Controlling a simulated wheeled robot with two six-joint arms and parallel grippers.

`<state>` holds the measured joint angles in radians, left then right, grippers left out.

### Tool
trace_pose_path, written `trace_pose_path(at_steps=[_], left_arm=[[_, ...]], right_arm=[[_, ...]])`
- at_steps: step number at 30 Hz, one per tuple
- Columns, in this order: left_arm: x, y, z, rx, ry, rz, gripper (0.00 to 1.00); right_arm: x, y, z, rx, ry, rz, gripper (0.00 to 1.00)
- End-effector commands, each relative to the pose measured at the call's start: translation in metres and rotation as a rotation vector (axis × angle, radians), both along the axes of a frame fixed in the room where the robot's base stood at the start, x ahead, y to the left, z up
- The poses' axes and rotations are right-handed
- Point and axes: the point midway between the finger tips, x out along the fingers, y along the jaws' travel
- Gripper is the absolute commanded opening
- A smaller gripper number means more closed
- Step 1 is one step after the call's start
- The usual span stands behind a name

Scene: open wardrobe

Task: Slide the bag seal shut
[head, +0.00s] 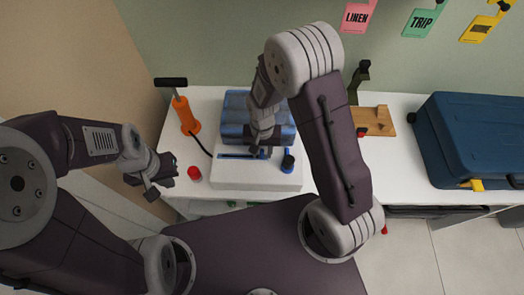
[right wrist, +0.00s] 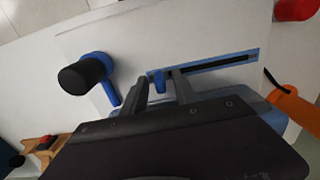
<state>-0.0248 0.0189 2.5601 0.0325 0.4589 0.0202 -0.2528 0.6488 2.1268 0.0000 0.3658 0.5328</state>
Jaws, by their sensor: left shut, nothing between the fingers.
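A white sealing board (head: 245,178) lies flat on the table with a blue slotted track (head: 236,156) along it. The track (right wrist: 215,66) also shows in the right wrist view. A small blue slider tab (right wrist: 158,78) stands at the track's left end in that view. The blue bag (head: 240,104) lies behind the board, partly hidden by my right arm. My right gripper (head: 262,149) is over the track's right end. In the right wrist view its fingers (right wrist: 160,90) are apart, with the tab between them and gaps visible. My left gripper (head: 163,182) is shut and empty, left of the board.
A blue lever with a black knob (head: 288,162) sits at the board's right. A red button (head: 194,173) and an orange hand pump (head: 185,115) with a black hose stand left. A wooden block (head: 374,121) and blue suitcase (head: 470,140) are right.

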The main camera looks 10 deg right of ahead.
Motion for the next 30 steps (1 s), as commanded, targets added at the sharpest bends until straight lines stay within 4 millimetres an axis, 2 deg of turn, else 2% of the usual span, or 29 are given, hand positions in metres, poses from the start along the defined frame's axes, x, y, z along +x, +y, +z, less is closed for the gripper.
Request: trace_pose_path(at_steps=[2, 6, 30], left_arm=[[0.0000, 0.0000, 0.0001, 0.000, 0.000, 0.000, 0.00], [0.0000, 0.0000, 0.0001, 0.000, 0.000, 0.000, 0.00], [0.0000, 0.0000, 0.0002, 0.000, 0.000, 0.000, 0.00]], right_arm=[[0.0001, 0.0000, 0.0003, 0.000, 0.000, 0.000, 0.35], [0.0001, 0.0000, 0.0004, 0.000, 0.000, 0.000, 0.00], [-0.0005, -0.0002, 0.0008, -0.001, 0.001, 0.000, 0.00]])
